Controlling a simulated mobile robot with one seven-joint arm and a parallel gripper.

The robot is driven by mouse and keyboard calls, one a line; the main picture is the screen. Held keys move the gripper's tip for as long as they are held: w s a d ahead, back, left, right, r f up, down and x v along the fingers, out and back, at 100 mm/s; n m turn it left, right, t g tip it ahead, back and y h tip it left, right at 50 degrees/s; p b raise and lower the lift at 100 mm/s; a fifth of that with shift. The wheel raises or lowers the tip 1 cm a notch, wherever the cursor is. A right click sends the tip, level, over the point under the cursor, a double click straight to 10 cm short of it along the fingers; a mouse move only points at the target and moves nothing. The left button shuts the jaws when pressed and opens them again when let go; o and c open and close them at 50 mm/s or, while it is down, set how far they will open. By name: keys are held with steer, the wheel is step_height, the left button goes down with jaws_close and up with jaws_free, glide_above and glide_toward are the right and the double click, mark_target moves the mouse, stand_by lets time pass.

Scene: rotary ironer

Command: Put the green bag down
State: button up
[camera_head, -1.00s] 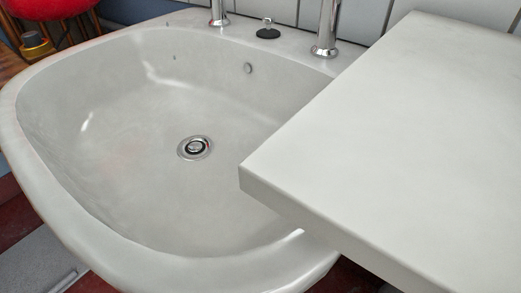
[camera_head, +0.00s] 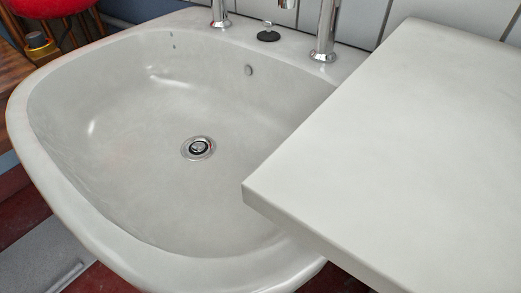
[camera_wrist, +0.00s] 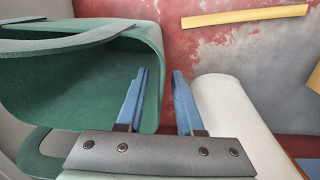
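The green bag (camera_wrist: 75,85) fills the left of the wrist view, with its mouth towards the camera and its straps at the upper and lower left. My gripper (camera_wrist: 160,73) has two blue fingers standing apart. The left finger overlaps the bag's opening and the right finger is outside the bag. The bag's right wall shows between them, with a gap to the right finger; contact with the left finger is unclear. What supports the bag is hidden. Neither bag nor gripper shows in the head view.
A white sink (camera_head: 110,150) fills the head view's left, with taps (camera_head: 326,30) behind it. A white flat top (camera_head: 400,150) is at right. In the wrist view, a rounded white object (camera_wrist: 235,120) is right of the fingers and a yellow strip (camera_wrist: 245,18) is above.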

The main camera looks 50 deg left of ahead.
step_height(320, 180, up, 7)
steer(key=p, duration=0.3)
steer(key=shift+a, duration=0.1)
steer(key=shift+s, duration=0.15)
